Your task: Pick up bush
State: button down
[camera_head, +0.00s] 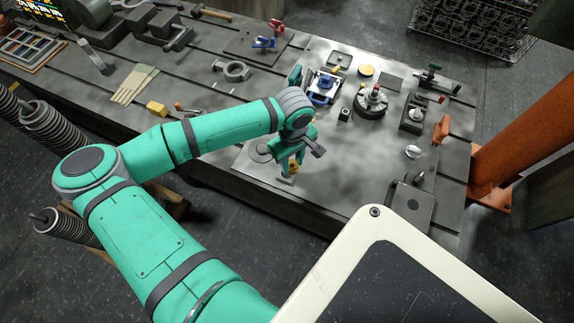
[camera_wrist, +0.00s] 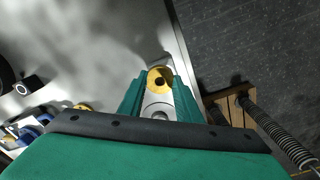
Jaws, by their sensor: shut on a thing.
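My gripper (camera_head: 291,168) is over the front part of the metal bench top, pointing down. In the wrist view its green fingers (camera_wrist: 160,90) are shut on a brass-coloured round bush (camera_wrist: 160,77) with a dark hole in its middle. The bush also shows as a small gold piece in the head view (camera_head: 293,169), partly hidden by the fingers. I cannot tell whether the bush touches the surface beneath it.
The metal bench (camera_head: 330,200) is bare to the right of my gripper. A small dark block (camera_head: 344,114), a round chuck-like fixture (camera_head: 371,102) and a blue fixture (camera_head: 323,87) stand behind. An orange post (camera_head: 530,130) rises at the bench's right end.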

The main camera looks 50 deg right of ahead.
jog(key=s+d+r, duration=0.5)
jog(key=s+r, duration=0.3)
jog(key=s, duration=0.3)
jog(key=shift+d, duration=0.2)
jog(key=shift+r, duration=0.1)
